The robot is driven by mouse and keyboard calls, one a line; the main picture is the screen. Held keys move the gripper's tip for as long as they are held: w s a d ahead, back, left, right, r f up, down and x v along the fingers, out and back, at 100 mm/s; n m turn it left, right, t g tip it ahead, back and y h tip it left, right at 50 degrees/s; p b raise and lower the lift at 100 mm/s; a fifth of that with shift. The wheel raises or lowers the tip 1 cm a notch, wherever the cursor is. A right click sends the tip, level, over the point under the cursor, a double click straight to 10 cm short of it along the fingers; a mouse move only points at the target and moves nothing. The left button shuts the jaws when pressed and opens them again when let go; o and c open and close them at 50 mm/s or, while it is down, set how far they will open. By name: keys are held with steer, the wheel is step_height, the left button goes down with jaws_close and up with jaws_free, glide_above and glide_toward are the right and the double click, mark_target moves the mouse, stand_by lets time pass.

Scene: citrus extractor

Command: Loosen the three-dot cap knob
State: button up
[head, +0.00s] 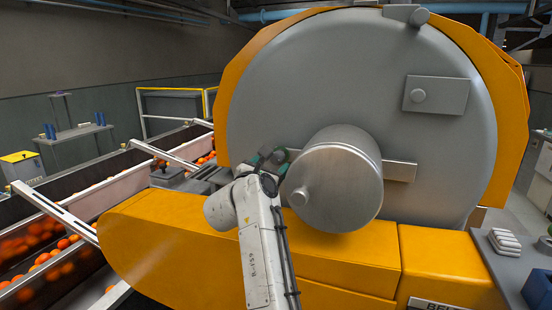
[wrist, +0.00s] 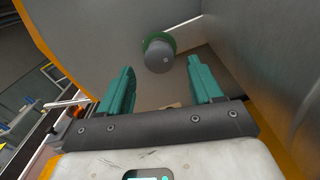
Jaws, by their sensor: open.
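A grey round knob (wrist: 160,58) with a green ring at its base sticks out from the big grey drum face in the wrist view. One pale mark shows on its cap; I cannot make out three dots. My gripper (wrist: 161,78) is open, with its two teal fingers apart and nothing between them. The knob appears beyond the fingertips, roughly centred between them. In the head view my gripper (head: 268,158) is in front of the drum, left of the large metal cylinder; the knob there is hard to tell from the fingers.
The yellow housing (head: 330,262) lies below. Conveyors with oranges (head: 50,240) run at left.

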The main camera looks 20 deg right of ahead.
mark_target(276, 161)
steer(key=shift+x, duration=1.85)
steer(key=c, duration=1)
steer(key=shift+p, duration=0.3)
steer(key=shift+n+p, duration=0.8)
steer(key=shift+p, duration=0.1)
steer(key=shift+c, duration=0.2)
